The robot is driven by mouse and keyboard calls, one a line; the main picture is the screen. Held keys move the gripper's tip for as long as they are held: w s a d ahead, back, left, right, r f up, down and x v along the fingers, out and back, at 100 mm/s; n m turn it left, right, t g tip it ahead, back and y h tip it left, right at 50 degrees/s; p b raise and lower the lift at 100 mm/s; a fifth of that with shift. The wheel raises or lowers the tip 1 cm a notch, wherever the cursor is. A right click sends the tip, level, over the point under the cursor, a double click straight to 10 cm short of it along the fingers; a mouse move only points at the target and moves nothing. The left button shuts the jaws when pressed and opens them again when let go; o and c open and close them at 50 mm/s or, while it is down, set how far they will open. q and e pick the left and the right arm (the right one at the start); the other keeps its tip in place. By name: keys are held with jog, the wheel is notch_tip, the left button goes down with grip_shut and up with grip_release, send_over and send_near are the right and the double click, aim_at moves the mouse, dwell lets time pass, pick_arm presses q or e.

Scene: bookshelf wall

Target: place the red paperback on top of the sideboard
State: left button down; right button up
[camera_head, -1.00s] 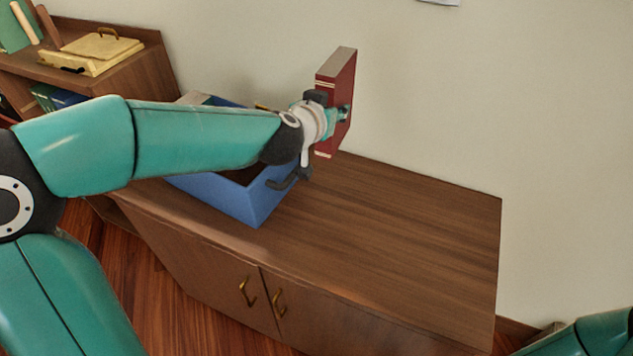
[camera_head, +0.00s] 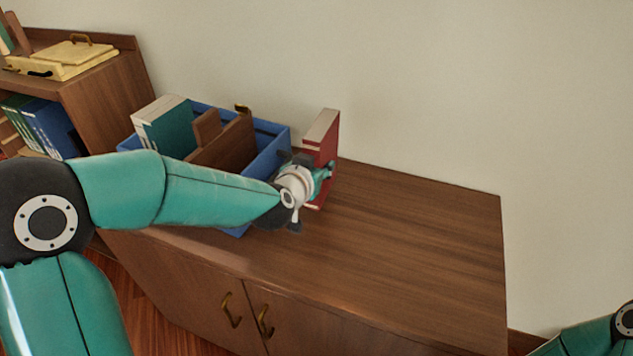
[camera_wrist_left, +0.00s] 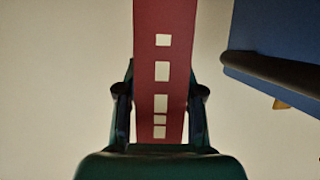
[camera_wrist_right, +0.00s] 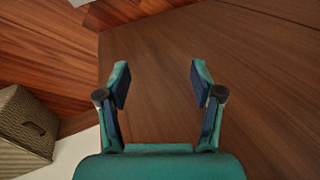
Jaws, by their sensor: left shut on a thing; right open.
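The red paperback (camera_head: 323,140) is upright in my left gripper (camera_head: 318,178), just right of the blue crate. In the left wrist view, the red spine with pale squares (camera_wrist_left: 163,70) sits between the two fingers (camera_wrist_left: 160,100), which are shut on it. The book's lower end is close above the sideboard (camera_head: 400,240); I cannot tell whether it touches. The gripper hides part of the book. In the right wrist view my right gripper (camera_wrist_right: 158,85) is open and empty. In the head view only part of my right arm shows, at the lower right corner.
A blue crate (camera_head: 270,155) holding a teal book (camera_head: 165,125) and a brown object (camera_head: 228,145) stands on the sideboard's left. The sideboard's right half is clear. A shelf (camera_head: 110,85) with a yellow case (camera_head: 65,58) is at left. A woven box (camera_wrist_right: 28,120) shows in the right wrist view.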

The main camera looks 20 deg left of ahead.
pick_arm(q)
notch_tip(320, 180, down, 4)
jog(key=shift+r+b, duration=0.2)
jog(key=shift+b, duration=0.2)
jog(key=c, duration=0.7)
grip_release()
jog(key=shift+f, duration=0.1)
jog(key=v, duration=1.2)
jog(key=shift+p, duration=0.35)
